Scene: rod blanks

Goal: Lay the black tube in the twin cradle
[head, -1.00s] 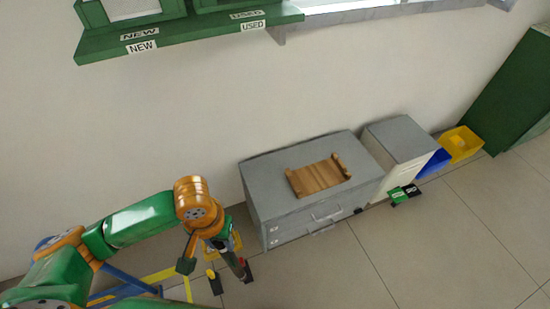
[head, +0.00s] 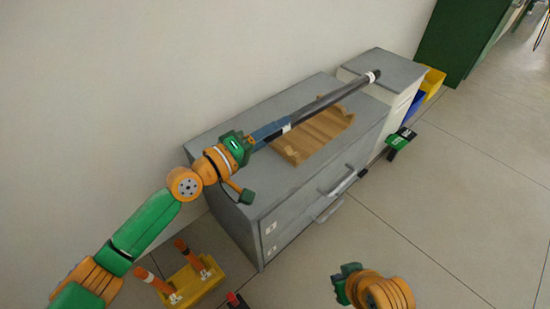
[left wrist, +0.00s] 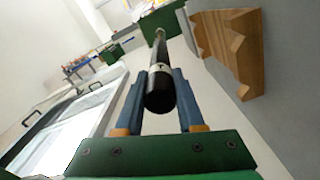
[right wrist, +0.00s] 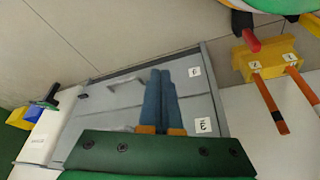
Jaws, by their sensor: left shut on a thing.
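My left gripper (head: 268,134) is shut on one end of the black tube (head: 325,101), above the grey cabinet top. The tube has light bands and slants up to the right in the head view. The wooden twin cradle (head: 318,134) lies on the cabinet, just in front of the tube; their height gap is hard to tell. In the left wrist view the tube (left wrist: 159,92) sits between the blue fingers, pointing away, and the notched cradle (left wrist: 232,45) is to its right, apart from it. My right gripper (right wrist: 161,100) is shut and empty, facing the drawer fronts.
The grey drawer cabinet (head: 290,220) stands along the wall beside a lower cabinet (head: 390,68). A yellow stand (head: 195,282) with orange rods is on the floor at lower left. Blue and yellow bins (head: 432,84) are at the far right. Open floor lies in front.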

